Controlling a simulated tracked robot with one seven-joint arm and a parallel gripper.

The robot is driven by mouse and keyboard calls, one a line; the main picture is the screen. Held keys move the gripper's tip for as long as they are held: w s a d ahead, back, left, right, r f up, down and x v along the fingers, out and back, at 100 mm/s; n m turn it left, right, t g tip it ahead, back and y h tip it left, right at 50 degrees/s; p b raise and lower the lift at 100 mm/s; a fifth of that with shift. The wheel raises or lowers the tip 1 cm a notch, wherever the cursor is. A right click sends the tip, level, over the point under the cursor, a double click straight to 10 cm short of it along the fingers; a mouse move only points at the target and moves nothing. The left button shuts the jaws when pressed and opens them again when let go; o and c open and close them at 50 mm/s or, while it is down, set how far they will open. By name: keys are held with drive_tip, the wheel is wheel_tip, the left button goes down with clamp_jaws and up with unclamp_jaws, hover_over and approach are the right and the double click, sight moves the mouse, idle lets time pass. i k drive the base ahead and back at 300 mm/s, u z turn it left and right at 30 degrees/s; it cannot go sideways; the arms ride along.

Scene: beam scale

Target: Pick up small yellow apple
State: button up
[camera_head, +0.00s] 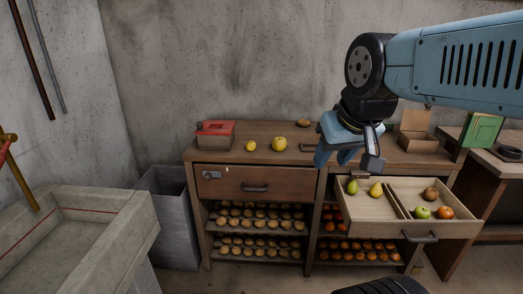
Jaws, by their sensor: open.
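A small yellow apple (250,146) sits on the wooden cabinet top, just right of a red-lidded box. A larger yellow apple (279,144) sits to its right, a short gap away. My gripper (347,160) is open and points down, to the right of both apples. It appears above the region of the open drawer's left end and the cabinet top. Nothing shows between its fingers. Neither yellow apple is hidden.
The red-lidded box (215,135) stands left of the apples. A brown round item (303,123) lies behind them. An open drawer (405,228) juts out at right, holding pears and other fruit in divided compartments. A cardboard box (417,142) stands at the right.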

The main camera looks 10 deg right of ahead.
sight(251, 145)
drive_tip(key=u, duration=0.2)
drive_tip(key=i, duration=0.9)
drive_tip(key=z, duration=0.1)
